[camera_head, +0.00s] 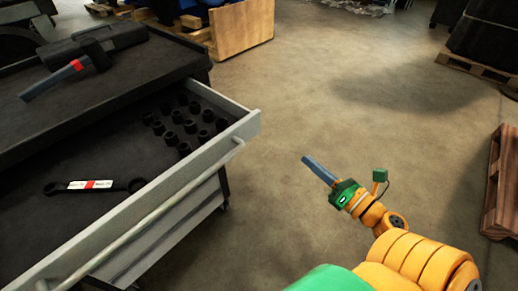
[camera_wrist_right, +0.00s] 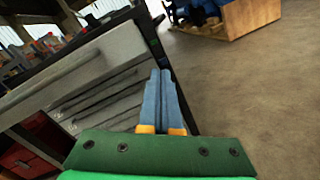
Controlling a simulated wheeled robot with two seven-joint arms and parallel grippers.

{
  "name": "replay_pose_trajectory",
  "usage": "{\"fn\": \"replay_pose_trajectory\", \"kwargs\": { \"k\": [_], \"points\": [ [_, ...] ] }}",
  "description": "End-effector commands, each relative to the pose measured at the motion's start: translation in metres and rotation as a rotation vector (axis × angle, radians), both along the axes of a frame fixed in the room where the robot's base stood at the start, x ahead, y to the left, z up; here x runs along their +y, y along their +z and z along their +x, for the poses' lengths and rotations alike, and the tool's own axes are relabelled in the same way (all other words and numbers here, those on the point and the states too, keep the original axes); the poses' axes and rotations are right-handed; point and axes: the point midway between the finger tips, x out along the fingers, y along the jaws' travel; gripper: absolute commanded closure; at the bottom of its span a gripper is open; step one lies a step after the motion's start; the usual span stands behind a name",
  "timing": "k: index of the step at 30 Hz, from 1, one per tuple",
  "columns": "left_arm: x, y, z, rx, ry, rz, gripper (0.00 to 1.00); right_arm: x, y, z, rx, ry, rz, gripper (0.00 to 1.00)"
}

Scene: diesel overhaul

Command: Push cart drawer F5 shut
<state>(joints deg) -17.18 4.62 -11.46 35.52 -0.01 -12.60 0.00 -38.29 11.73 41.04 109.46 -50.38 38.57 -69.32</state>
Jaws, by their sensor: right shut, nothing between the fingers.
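The tool cart (camera_head: 120,92) stands at the left with one drawer (camera_head: 190,172) pulled well out. I cannot read a label, so I cannot tell if it is F5. The drawer has a grey front with a long bar handle (camera_head: 150,215) and a dark liner. My right gripper (camera_head: 306,159) is shut and empty, over the floor to the right of the drawer front and apart from it. In the right wrist view, its blue-grey fingers (camera_wrist_right: 161,75) are together, with the cart's grey front (camera_wrist_right: 105,65) to their left. My left gripper is out of view.
In the drawer lie a wrench (camera_head: 93,186) and several black sockets (camera_head: 185,125). A dark tool with a red band (camera_head: 77,66) lies on the cart top. A wooden crate (camera_head: 242,30) stands behind, and pallets (camera_head: 503,185) at the right. The floor between is clear.

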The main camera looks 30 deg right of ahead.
Motion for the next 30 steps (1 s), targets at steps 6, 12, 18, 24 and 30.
{"fn": "replay_pose_trajectory", "kwargs": {
  "k": [6, 12, 18, 24, 30],
  "points": [
    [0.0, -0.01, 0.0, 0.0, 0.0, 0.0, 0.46, 0.03, 0.038, -0.009, -0.078, 0.163, -0.522, 1.0],
    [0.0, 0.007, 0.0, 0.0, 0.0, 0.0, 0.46, 0.039, 0.044, 0.025, -0.082, 0.163, -0.52, 1.0],
    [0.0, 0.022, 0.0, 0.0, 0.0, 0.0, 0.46, 0.05, 0.043, 0.068, -0.081, 0.159, -0.516, 1.0],
    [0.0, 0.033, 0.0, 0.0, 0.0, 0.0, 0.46, 0.06, 0.042, 0.104, -0.08, 0.159, -0.514, 1.0],
    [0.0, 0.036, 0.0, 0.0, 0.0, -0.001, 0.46, 0.065, 0.039, 0.122, -0.078, 0.159, -0.514, 1.0]
  ]
}}
